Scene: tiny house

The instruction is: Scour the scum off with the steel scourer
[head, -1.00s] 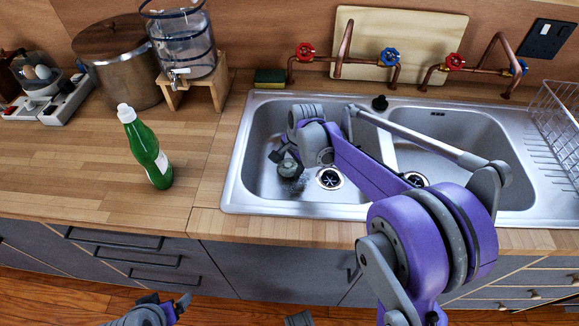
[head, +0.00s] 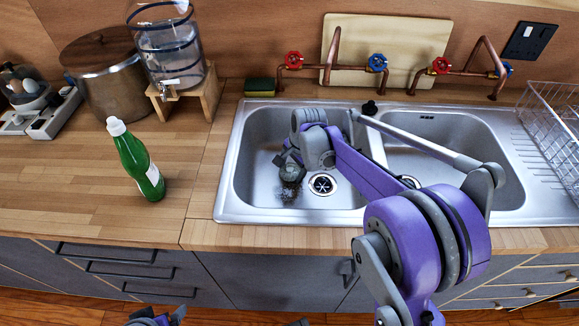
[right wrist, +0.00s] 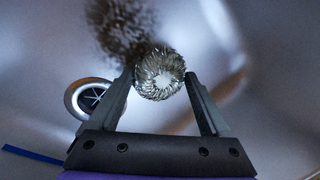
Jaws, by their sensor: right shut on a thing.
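The steel scourer (right wrist: 160,73), a round coil of silvery metal, is between the fingers of my right gripper (right wrist: 158,82), which is shut on it. In the head view my right gripper (head: 290,164) reaches down into the left basin (head: 252,165) of the sink. The scum is a dark speckled patch (head: 288,192) on the basin floor, left of the drain. It also shows in the right wrist view (right wrist: 118,28), blurred, just beyond the scourer. I cannot tell whether the scourer touches it. My left gripper (head: 157,319) is mostly cut off at the bottom edge.
The drain (head: 322,184) lies beside the scum. The right basin (head: 450,150) is empty apart from my arm crossing over it. A green bottle (head: 137,163) stands on the counter at left. A sponge (head: 260,87), copper taps (head: 335,66) and a wire rack (head: 555,115) surround the sink.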

